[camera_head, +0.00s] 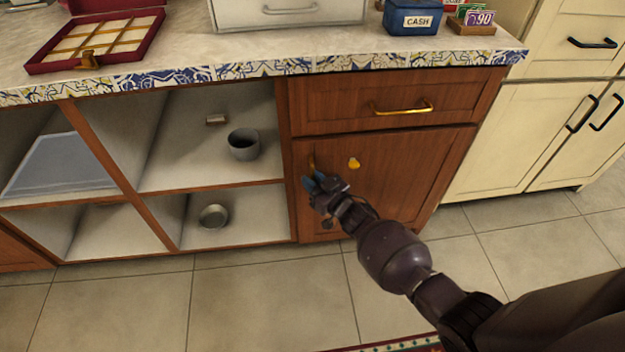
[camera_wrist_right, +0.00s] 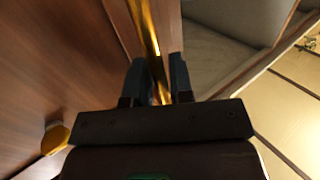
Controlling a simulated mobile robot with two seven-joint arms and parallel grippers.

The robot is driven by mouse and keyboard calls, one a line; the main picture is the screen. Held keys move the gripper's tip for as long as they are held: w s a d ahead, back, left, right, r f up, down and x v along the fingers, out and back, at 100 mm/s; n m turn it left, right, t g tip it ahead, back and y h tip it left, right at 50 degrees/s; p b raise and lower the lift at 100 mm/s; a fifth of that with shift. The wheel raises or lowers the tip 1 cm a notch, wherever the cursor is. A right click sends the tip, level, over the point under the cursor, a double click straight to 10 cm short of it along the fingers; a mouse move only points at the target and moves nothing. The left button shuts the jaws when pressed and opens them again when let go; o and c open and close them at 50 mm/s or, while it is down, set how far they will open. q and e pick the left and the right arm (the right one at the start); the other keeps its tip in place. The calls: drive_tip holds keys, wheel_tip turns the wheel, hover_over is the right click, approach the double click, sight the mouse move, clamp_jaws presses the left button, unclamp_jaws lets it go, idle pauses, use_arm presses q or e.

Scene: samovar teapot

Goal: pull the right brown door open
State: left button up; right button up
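The right brown door (camera_head: 390,180) is shut, below a brown drawer with a brass handle. A brass door handle (camera_head: 311,161) stands near the door's left edge; my gripper partly hides its lower part. My right gripper (camera_head: 312,182) is at this handle. In the right wrist view, its two dark fingers (camera_wrist_right: 158,82) are apart, with the brass handle (camera_wrist_right: 146,28) running between them. A gap shows beside the bar, and I cannot tell whether either finger touches it. My left gripper is out of view.
A yellow knob-like piece (camera_head: 354,163) sits on the door, right of the handle; it also shows in the wrist view (camera_wrist_right: 56,137). Open shelves to the left hold a grey cup (camera_head: 244,145) and a metal bowl (camera_head: 213,216). Tiled floor (camera_head: 270,300) in front is clear.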

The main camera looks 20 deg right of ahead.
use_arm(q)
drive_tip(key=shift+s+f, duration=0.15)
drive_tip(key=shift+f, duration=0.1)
use_arm(e)
clamp_jaws()
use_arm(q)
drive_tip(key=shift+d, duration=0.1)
